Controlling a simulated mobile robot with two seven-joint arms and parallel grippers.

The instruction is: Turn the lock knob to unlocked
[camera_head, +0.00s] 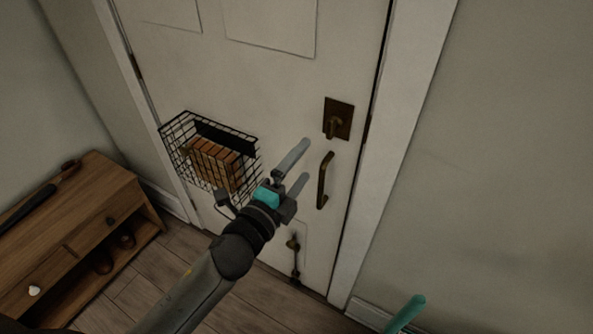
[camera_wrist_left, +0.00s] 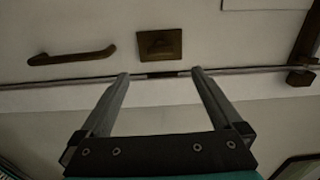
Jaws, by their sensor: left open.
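The lock knob (camera_head: 333,127) is a small dark bronze knob on a square plate (camera_head: 345,106) near the right edge of the white door. In the left wrist view the plate (camera_wrist_left: 146,52) is at the top centre, with the knob (camera_wrist_left: 160,43) small and dim on it. My left gripper (camera_head: 304,162) is open and empty, left of and below the knob in the head view, apart from it. In the left wrist view the open fingers (camera_wrist_left: 159,74) point towards the door, below the plate.
A bronze pull handle (camera_head: 323,181) is below the knob. A black wire basket (camera_head: 170,150) with brick-like blocks hangs on the door. A wooden cabinet (camera_head: 75,218) stands at left. A teal rounded piece (camera_head: 406,314) shows at the bottom right. The right wall is bare.

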